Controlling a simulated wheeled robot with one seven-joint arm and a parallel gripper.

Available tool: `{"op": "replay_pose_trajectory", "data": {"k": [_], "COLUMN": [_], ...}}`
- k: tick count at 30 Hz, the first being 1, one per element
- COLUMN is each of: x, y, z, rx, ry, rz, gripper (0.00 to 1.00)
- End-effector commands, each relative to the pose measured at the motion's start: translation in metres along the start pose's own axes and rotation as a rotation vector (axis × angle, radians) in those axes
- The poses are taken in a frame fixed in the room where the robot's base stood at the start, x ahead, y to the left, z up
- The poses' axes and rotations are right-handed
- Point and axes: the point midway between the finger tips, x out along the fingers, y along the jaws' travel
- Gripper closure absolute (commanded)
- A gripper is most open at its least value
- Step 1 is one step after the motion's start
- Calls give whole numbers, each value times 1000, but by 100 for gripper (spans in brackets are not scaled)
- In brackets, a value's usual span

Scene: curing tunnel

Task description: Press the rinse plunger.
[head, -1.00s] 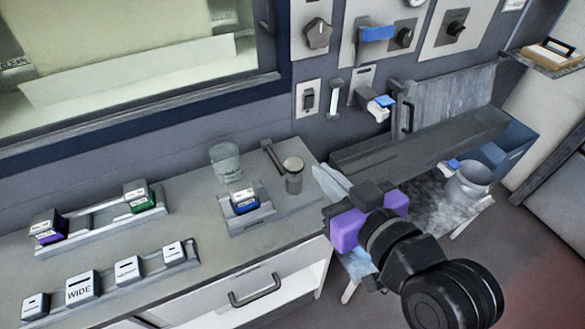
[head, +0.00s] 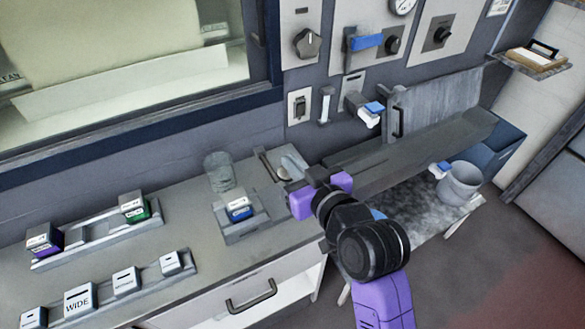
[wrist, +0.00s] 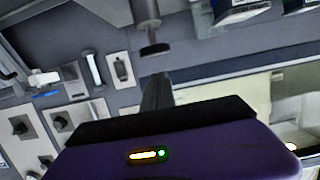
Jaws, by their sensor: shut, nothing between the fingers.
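The rinse plunger, as I take it, is a grey upright cylinder with a thin stem and a dark round cap (wrist: 155,49). It shows in the wrist view, which is turned over, just beyond my fingertips, with a small gap in the picture. In the head view my fingers mostly hide it; a dark rod (head: 266,161) shows beside it on the counter. My gripper (head: 291,162) is shut and empty, above the right end of the counter. Its joined fingers show in the wrist view (wrist: 157,90). I cannot tell whether they touch the plunger.
A glass beaker (head: 219,171) and a blue-labelled box in a holder (head: 240,230) stand left of my gripper. Racks with several boxes (head: 90,248) are farther left. Wall switches and a blue lever (head: 366,42) are behind. A trough (head: 420,150) and a bucket (head: 461,185) are right.

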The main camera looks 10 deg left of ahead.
Motion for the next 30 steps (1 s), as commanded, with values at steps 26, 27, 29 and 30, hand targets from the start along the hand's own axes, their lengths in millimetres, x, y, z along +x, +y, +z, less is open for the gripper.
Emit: {"op": "replay_pose_trajectory", "data": {"k": [26,27,29,30], "x": [11,12,12,12], "y": [0,0,0,0], "z": [45,49,51,50], "rx": [0,0,0,0], "ry": [1,1,0,0], "rz": [0,-1,-1,-1], "gripper": [100,100,100,100]}}
